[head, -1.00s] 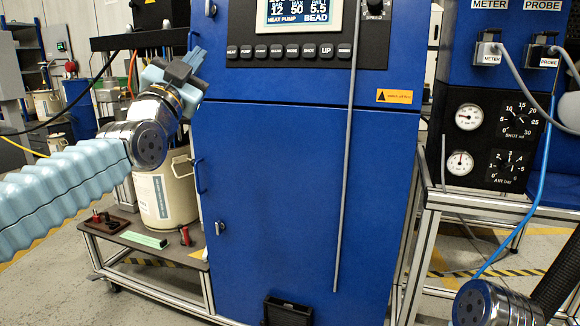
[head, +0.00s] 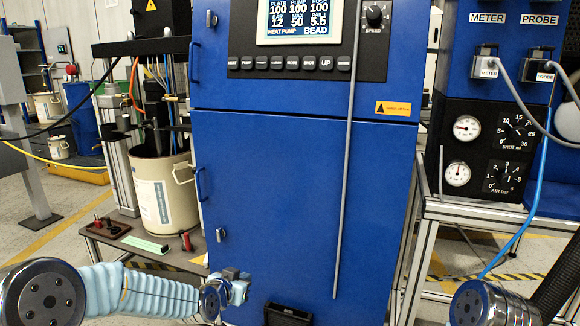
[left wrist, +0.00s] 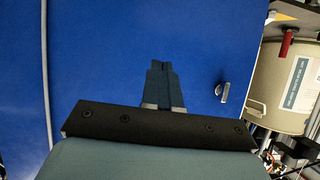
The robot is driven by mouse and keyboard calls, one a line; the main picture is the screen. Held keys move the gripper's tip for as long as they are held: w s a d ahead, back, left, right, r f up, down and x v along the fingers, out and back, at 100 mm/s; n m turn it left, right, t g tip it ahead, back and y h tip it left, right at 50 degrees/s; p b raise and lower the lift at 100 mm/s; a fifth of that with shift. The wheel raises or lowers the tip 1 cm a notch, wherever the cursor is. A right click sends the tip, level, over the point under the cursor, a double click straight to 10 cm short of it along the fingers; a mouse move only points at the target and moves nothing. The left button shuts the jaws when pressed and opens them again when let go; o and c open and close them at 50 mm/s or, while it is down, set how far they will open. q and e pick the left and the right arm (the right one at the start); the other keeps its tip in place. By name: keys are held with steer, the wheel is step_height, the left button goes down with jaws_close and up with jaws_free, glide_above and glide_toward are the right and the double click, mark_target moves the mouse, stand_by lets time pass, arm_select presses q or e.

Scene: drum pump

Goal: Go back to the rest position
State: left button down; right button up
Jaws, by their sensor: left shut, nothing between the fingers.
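My left gripper (head: 240,286) is low in front of the blue cabinet (head: 290,200) in the head view, near the cabinet's lower left. In the left wrist view its fingers (left wrist: 163,70) are together with nothing between them, against the blue cabinet door. Whether they touch the door cannot be told. My left arm comes in from the lower left corner. My right gripper is out of view; only a rounded link of my arm shows at the lower right.
A metal frame (head: 470,208) with gauges stands at the right. A thin grey rod runs down the cabinet front.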

arm_select(q)
steer(key=s+f+n+g, duration=0.1)
steer(key=s+f+g, duration=0.1)
steer(key=s+f, duration=0.35)
steer(key=s+f+n+g, duration=0.1)
steer(key=s+f+g, duration=0.15)
steer(key=f, duration=0.55)
steer(key=s+f+n+g, duration=0.1)
steer(key=s+f, duration=0.3)
steer(key=s, duration=0.4)
steer(key=s+f+n+g+p, duration=0.1)
steer(key=s+f+g, duration=0.2)
steer(key=s, duration=0.6)
steer(key=s+f+n+g+p, duration=0.1)
steer(key=s+f+n+g, duration=0.1)
steer(key=s+f, duration=0.5)
steer(key=shift+s+d+g, duration=0.35)
steer(key=shift+s, duration=0.65)
steer(key=shift+w+d, duration=0.1)
